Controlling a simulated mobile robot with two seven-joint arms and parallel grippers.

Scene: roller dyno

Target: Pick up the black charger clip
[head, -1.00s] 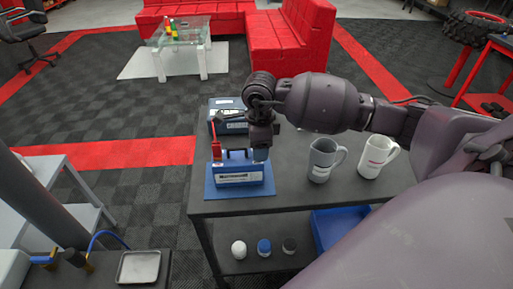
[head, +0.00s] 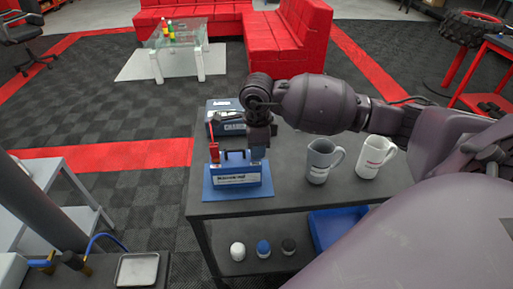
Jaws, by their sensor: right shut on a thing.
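A blue charger box (head: 235,181) with a carry handle and a white label stands on a blue mat (head: 237,193) at the left front of the dark table. A red clip (head: 213,151) stands at its left end. My right gripper (head: 258,152) points down at the charger's right end, low beside the handle. It is shut on the black charger clip, which the fingers and wrist largely hide. I cannot tell whether the clip is clear of the charger. My left gripper is not in view.
A grey mug (head: 318,163) and a white mug (head: 370,158) stand to the right. The lower shelf holds three small round items and a blue tray (head: 320,231). The table between charger and mugs is clear.

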